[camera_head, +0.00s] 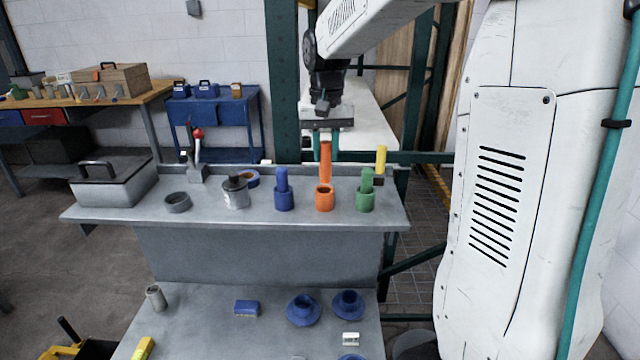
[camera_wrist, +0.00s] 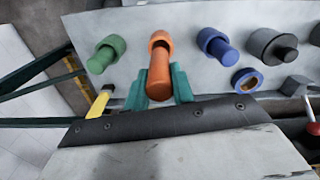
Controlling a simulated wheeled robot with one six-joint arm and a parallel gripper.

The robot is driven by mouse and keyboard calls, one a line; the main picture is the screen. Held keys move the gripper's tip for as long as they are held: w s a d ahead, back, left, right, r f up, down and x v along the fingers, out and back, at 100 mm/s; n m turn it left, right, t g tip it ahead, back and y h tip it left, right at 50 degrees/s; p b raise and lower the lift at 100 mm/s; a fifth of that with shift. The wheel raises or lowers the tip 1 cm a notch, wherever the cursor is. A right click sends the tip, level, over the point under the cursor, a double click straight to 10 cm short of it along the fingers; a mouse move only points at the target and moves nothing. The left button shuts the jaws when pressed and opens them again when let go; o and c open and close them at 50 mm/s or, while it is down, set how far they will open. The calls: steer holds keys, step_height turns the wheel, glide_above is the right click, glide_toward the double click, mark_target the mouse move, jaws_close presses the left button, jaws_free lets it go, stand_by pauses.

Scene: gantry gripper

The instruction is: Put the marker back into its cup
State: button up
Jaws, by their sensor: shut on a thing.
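The orange marker (camera_head: 325,160) hangs upright in my gripper (camera_head: 326,156), whose teal fingers are shut on it. The orange cup (camera_head: 324,199) stands on the grey raised shelf, just under the marker's lower end. In the wrist view the marker (camera_wrist: 158,82) lines up with the orange cup (camera_wrist: 161,40), its far end overlapping the cup's mouth. The head view shows the marker's bottom close to the rim; I cannot tell whether the tip is inside.
A blue cup (camera_head: 284,200) with a blue marker stands left of the orange cup, a green cup (camera_head: 365,200) with a green marker right. A grey jar (camera_head: 235,192), blue tape roll (camera_head: 249,179) and yellow object (camera_head: 381,158) are nearby. The shelf's front strip is clear.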

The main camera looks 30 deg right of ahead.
mark_target(325, 176)
step_height(325, 176, down, 3)
steer(key=shift+w+a+f, duration=0.1)
steer(key=shift+a+f, duration=0.05)
step_height(325, 176, down, 4)
steer(key=shift+r, duration=0.15)
steer(key=o, duration=1)
